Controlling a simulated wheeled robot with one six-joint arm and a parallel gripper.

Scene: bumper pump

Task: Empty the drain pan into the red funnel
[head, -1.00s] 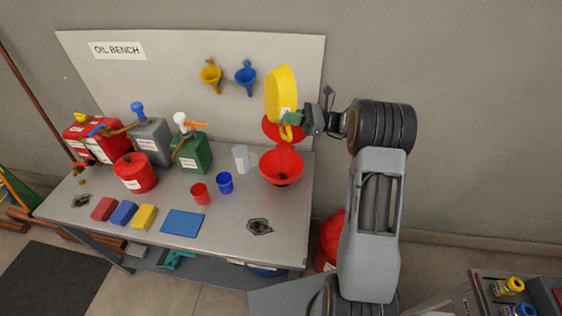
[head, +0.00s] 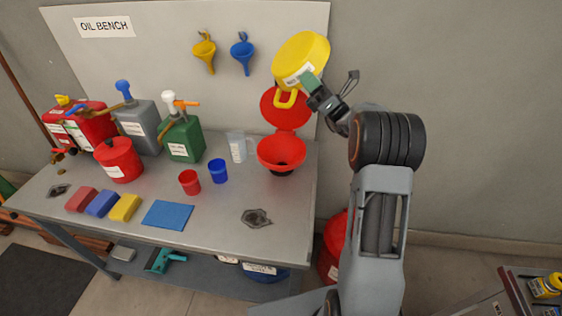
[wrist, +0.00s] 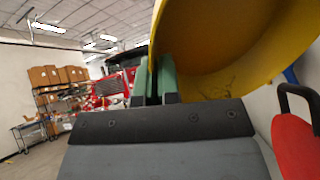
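The yellow drain pan (head: 303,52) is held up in the air, steeply tilted, above and slightly right of the red funnel (head: 282,153). A yellow loop (head: 288,98) hangs at its lower edge in front of the funnel's raised red lid (head: 284,108). My gripper (head: 309,84) is shut on the pan's edge near its white label. In the wrist view the green fingertips (wrist: 155,82) pinch the wall, and the pan's inside (wrist: 220,45) shows dark streaks. No falling oil is visible. The funnel stands open on the bench; its bottom inside cannot be made out clearly.
A clear jug (head: 238,147), blue cup (head: 218,171) and red cup (head: 189,182) stand left of the funnel.

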